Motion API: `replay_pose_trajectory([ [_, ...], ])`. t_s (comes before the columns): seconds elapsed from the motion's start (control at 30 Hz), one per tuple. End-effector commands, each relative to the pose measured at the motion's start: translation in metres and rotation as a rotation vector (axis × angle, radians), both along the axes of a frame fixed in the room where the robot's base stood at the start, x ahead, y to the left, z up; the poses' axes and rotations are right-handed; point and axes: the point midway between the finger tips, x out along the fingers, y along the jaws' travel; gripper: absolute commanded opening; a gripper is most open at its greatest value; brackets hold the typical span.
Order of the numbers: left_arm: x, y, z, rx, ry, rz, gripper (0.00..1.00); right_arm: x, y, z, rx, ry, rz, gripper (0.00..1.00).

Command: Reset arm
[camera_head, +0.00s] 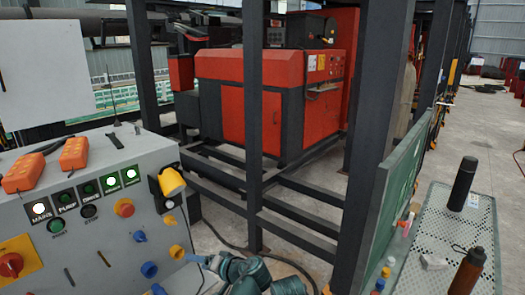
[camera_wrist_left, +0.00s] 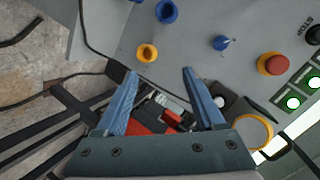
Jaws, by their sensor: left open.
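My left gripper (camera_wrist_left: 160,73) is open in the left wrist view, with two blue fingers apart and nothing between them. In the head view my left gripper (camera_head: 198,259) shows small and partly hidden, close to the lower right side of the grey control panel (camera_head: 105,215). My teal arm links (camera_head: 250,272) show at the bottom. The panel's face also fills the top of the left wrist view (camera_wrist_left: 190,35). The fingertips point toward its knobs and look apart from them. My right gripper is in neither view.
The panel carries a red button (camera_head: 124,208), blue knobs and a yellow-rimmed part (camera_head: 171,181). Two orange devices (camera_head: 74,153) lie on top. Dark steel posts (camera_head: 254,120) stand behind. A perforated metal table (camera_head: 440,235) on the right holds bottles. Open floor lies beyond it.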

Motion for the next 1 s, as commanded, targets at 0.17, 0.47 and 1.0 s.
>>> replay_pose_trajectory([
  [0.17,-0.06,-0.038,-0.035,-0.291,0.309,-0.013,0.71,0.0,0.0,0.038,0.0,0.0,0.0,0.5],
  [0.47,-0.143,-0.121,-0.057,-0.666,0.706,-0.152,0.71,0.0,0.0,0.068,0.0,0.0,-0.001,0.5],
  [1.0,-0.163,-0.145,-0.058,-0.764,0.802,-0.21,0.71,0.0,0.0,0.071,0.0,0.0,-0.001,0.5],
])
